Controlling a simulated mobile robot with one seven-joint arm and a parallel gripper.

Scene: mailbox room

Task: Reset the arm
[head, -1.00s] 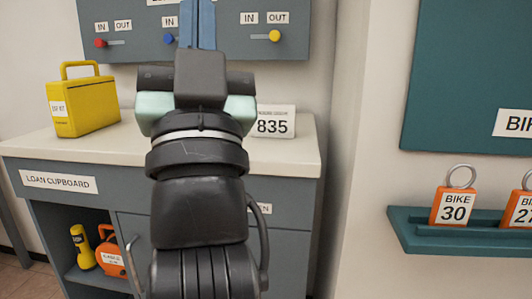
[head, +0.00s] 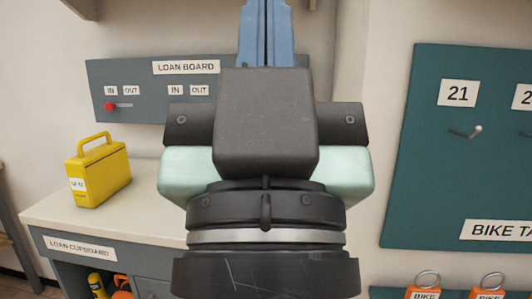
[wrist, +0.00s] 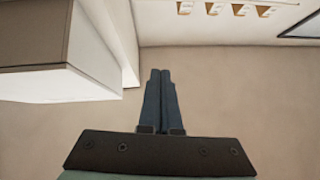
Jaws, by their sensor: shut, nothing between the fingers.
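My gripper (head: 266,32) points up in the middle of the head view, in front of the loan board. Its two blue fingers lie together with nothing between them. The wrist view also shows the shut fingers (wrist: 160,98), with a plain beige surface behind them. The gripper touches nothing that I can see.
The loan board (head: 150,75) hangs behind a counter (head: 140,215) bearing a yellow case (head: 98,172). At right is a teal bike tag board (head: 430,180), with orange tags (head: 422,294) below. The wrist view shows a pale box-like unit (wrist: 65,50) at left.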

